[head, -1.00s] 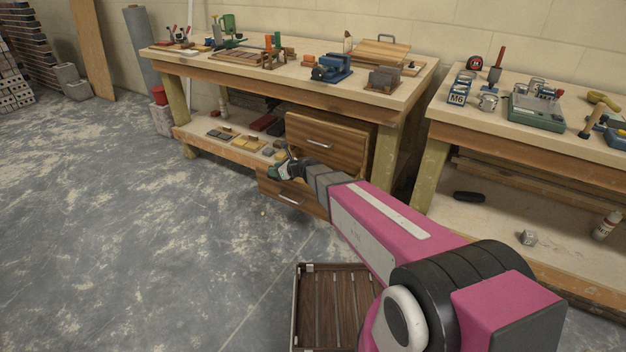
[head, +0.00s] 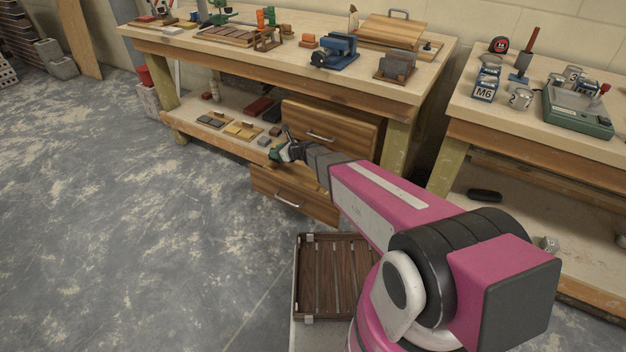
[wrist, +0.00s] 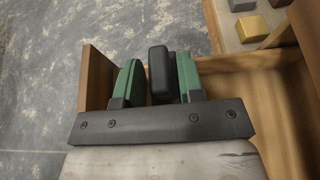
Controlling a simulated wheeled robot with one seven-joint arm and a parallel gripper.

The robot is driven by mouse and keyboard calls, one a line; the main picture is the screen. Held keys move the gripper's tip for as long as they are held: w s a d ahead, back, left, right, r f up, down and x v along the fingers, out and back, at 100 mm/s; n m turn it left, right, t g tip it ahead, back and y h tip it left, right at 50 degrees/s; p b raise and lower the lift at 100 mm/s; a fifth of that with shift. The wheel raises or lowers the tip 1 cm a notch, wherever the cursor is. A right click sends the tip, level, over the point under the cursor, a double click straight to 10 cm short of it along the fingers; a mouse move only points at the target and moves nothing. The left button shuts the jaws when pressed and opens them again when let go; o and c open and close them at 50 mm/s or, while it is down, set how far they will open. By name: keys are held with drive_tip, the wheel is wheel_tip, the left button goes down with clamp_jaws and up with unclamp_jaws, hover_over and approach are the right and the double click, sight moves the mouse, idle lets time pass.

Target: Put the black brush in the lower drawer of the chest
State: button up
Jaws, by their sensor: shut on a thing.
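My gripper (head: 283,148) is over the pulled-out lower drawer (head: 294,196) of the wooden chest (head: 338,125). In the wrist view, its green fingers (wrist: 159,80) are shut on a black, rounded block-like thing, which I take to be the black brush (wrist: 160,72). The brush sticks out past the fingertips. The drawer's wooden wall (wrist: 97,78) is to the left of the fingers, and its interior shows on the right. The brush is hard to make out in the head view. I cannot tell its height above the drawer floor.
The chest stands under the left workbench (head: 290,62); its upper drawer (head: 325,128) looks shut. Small blocks lie on the low shelf (head: 190,125) beside it. A slatted crate (head: 301,290) is in front. Another dark oblong thing (head: 485,195) lies under the right bench. Floor at left is clear.

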sight(278, 162)
drive_tip(key=f, duration=0.6)
drive_tip(key=shift+w, duration=0.2)
drive_tip(key=shift+s+f, duration=0.1)
drive_tip(key=shift+f, duration=2.3)
drive_tip(key=shift+f, duration=0.1)
drive_tip(key=o, duration=0.9)
drive_tip(key=shift+o, duration=0.2)
